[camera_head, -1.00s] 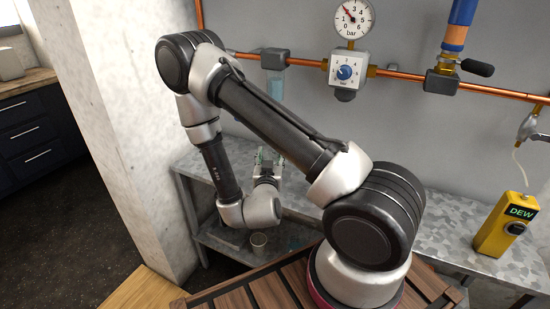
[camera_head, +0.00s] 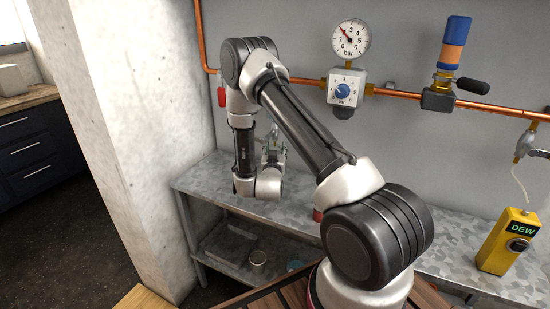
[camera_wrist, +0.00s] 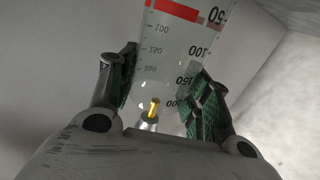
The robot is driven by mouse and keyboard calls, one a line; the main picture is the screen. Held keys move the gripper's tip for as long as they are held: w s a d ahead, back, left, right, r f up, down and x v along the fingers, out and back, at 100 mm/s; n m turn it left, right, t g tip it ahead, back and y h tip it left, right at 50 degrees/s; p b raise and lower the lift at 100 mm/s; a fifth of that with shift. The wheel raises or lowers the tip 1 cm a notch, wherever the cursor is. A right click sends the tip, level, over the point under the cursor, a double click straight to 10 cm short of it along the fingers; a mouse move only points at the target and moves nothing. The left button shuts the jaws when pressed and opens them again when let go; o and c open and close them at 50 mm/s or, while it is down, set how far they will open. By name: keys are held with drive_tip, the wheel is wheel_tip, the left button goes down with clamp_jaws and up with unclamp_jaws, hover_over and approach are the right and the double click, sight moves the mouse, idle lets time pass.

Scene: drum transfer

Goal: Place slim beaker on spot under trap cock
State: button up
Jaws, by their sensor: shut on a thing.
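The slim beaker (camera_wrist: 168,48) is clear, with dark graduations and a red band. In the wrist view my gripper (camera_wrist: 164,80) is shut on it, with a green finger pad on each side. In the head view my gripper (camera_head: 273,148) is above the far left part of the metal bench, small and partly behind my arm. A small yellow part with a grey collar (camera_wrist: 153,110) shows through or behind the beaker; I cannot tell if it is the trap cock. The trap and the spot under it are not discernible in the head view; my arm covers part of the wall there.
The metal bench (camera_head: 440,232) runs along the grey wall. A concrete pillar (camera_head: 140,130) stands on the left. A copper pipe with a gauge (camera_head: 350,38) and a valve (camera_head: 440,95) is above. A yellow DEW meter (camera_head: 506,242) stands at the right.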

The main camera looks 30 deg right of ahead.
drive_tip(key=shift+a+f, duration=0.1)
drive_tip(key=shift+f, duration=1.3)
drive_tip(key=o, duration=0.9)
drive_tip(key=shift+f, duration=0.1)
drive_tip(key=shift+o, duration=0.2)
drive_tip(key=v, duration=1.2)
drive_tip(key=shift+s, duration=0.15)
